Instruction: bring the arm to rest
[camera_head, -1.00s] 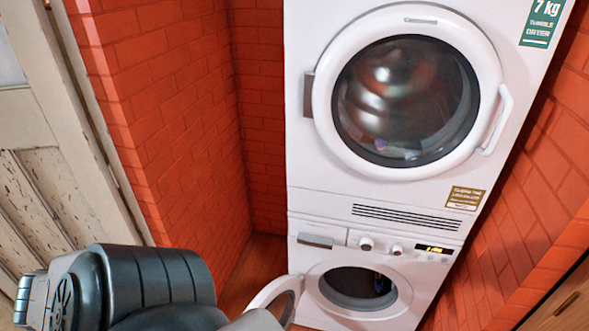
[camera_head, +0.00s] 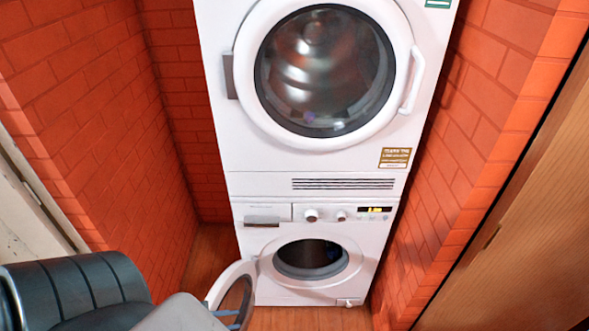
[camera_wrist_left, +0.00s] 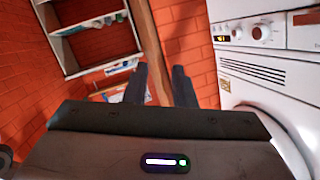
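My right arm and gripper are in neither view.
A white dryer (camera_head: 212,150) with a shut round door sits above a washing machine (camera_head: 350,285), whose door (camera_head: 214,293) stands open near my left arm. Brick walls (camera_head: 475,165) flank them. A wooden panel (camera_head: 530,240) is at right. A shelf (camera_wrist_left: 102,65) shows in the wrist view.

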